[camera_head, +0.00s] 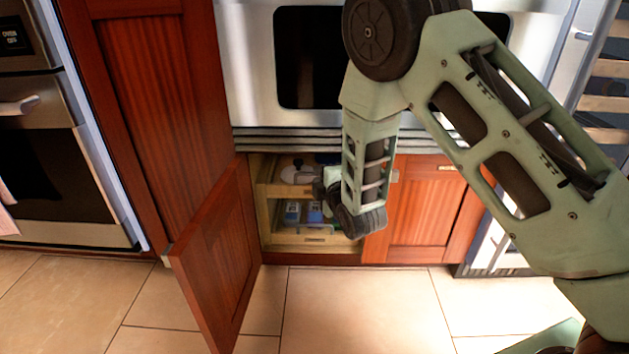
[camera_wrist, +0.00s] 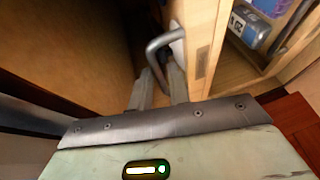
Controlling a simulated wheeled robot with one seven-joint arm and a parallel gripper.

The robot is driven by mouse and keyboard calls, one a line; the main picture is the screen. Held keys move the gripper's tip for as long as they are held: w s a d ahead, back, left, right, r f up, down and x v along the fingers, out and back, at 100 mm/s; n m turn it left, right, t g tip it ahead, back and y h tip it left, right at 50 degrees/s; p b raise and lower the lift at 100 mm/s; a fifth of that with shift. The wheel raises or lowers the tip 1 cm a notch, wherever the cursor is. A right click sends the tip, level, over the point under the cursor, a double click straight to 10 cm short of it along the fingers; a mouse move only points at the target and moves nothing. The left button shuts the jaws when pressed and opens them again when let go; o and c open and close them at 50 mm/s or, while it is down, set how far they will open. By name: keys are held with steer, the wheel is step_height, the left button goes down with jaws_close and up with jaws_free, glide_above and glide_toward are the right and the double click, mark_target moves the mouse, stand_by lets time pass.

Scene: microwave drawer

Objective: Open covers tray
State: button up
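The cabinet under the microwave holds two pale wooden pull-out trays. The upper tray (camera_head: 268,190) holds a white rounded item (camera_head: 297,174), perhaps a cover; the lower tray (camera_head: 282,240) holds blue-and-white packages (camera_head: 292,212). In the head view my gripper is at the cabinet opening, largely hidden by my arm. In the wrist view a bent metal handle (camera_wrist: 158,45) is fixed to a pale wooden front (camera_wrist: 205,45). My gripper (camera_wrist: 160,78) has its fingers apart, with the handle's lower end between their tips. Contact is unclear.
The left red-brown cabinet door (camera_head: 215,260) stands swung out toward the floor. The right door (camera_head: 425,210) looks closed, partly behind my arm. The microwave (camera_head: 250,60) is above, an oven (camera_head: 60,180) at left. The tiled floor (camera_head: 350,310) in front is clear.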

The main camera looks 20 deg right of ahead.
steer(key=shift+w+a+f+b, duration=0.15)
steer(key=shift+w+b, duration=0.15)
steer(key=shift+w, duration=0.65)
steer(key=shift+w+f+b, duration=0.15)
steer(key=shift+w+b, duration=0.15)
steer(key=shift+w, duration=0.6)
jaws_close()
steer(key=shift+s, duration=0.1)
